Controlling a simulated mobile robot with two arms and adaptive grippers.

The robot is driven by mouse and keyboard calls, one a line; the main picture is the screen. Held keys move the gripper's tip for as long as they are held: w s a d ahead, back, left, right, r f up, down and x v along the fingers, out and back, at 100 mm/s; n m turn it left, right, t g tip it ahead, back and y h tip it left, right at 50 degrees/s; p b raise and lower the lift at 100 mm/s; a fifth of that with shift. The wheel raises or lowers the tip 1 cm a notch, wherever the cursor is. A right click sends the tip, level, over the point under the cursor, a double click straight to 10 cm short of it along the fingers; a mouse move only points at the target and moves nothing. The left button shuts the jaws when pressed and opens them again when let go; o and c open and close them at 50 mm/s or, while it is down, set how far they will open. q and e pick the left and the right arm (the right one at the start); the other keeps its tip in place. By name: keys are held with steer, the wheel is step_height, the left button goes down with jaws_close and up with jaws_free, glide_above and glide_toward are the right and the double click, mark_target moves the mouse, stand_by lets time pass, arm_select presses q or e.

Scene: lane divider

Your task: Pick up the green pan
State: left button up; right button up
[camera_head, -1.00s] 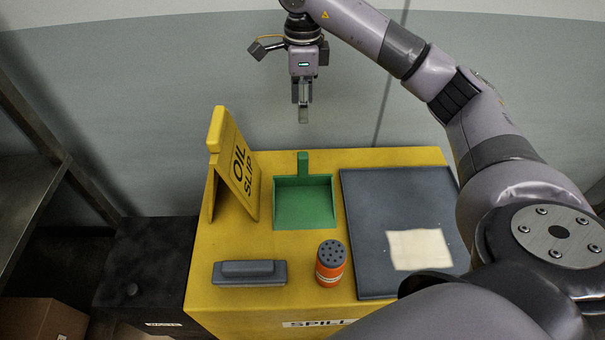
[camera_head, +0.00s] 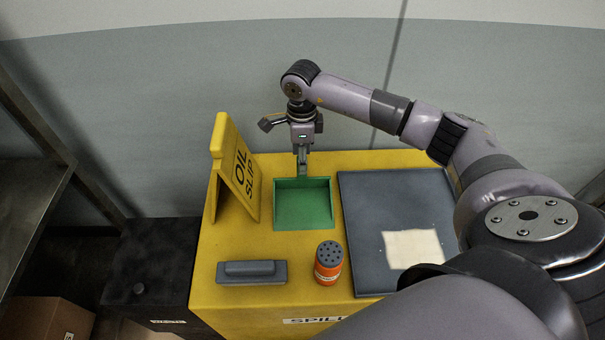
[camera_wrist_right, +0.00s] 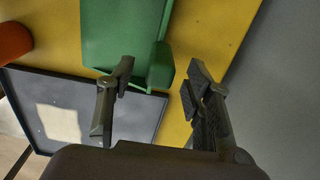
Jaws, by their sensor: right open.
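The green pan (camera_head: 303,207) lies on the yellow cabinet top, its handle at the far side toward the wall. It also shows in the right wrist view (camera_wrist_right: 122,32), with its handle (camera_wrist_right: 161,66) reaching toward the gap between my fingers. My right gripper (camera_head: 303,170) points down at the handle, which it mostly hides in the head view. In the right wrist view my right gripper (camera_wrist_right: 158,75) is open, one finger on each side of the handle's line, with nothing held. My left gripper is not in view.
A yellow oil slip sign (camera_head: 236,170) stands left of the pan. A grey-handled block (camera_head: 251,272) and an orange shaker (camera_head: 328,263) are in front. A dark tray (camera_head: 365,210) with a pale sheet (camera_head: 412,248) lies to the right. The wall is behind.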

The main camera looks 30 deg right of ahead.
steer(key=shift+f, duration=1.15)
jaws_close()
